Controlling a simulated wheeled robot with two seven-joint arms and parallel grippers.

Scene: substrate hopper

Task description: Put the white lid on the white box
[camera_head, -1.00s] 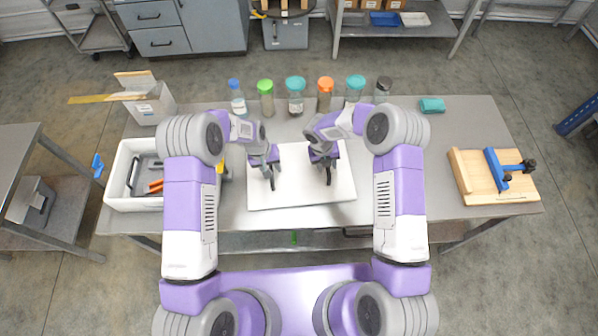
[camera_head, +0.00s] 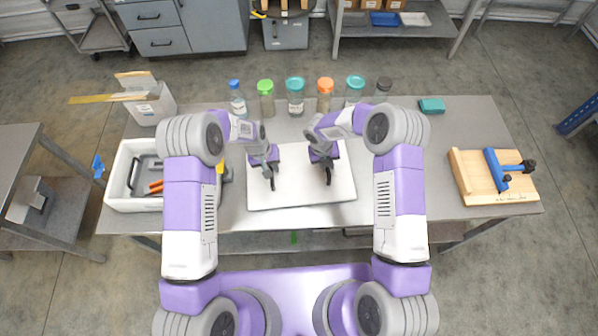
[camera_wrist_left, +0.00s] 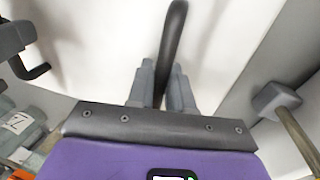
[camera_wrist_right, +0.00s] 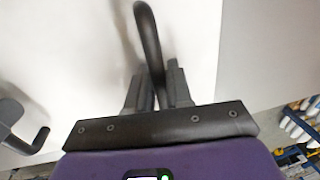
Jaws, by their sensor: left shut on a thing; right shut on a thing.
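The white lid (camera_head: 300,196) is a flat white panel with two dark bent handles, in the middle of the table in the head view. My left gripper (camera_head: 268,168) is shut on the lid's left handle, which shows between the fingers in the left wrist view (camera_wrist_left: 172,40). My right gripper (camera_head: 323,165) is shut on the right handle, seen in the right wrist view (camera_wrist_right: 148,35). I cannot tell whether the lid touches the table. The white box (camera_head: 122,165) stands open at the left, holding tools; my left arm covers part of it.
Several capped bottles (camera_head: 295,98) stand along the back edge. A grey carton (camera_head: 152,106) stands behind the box. A teal block (camera_head: 431,105) and a wooden board with a blue clamp (camera_head: 475,188) are at the right. The table between lid and board is mostly clear.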

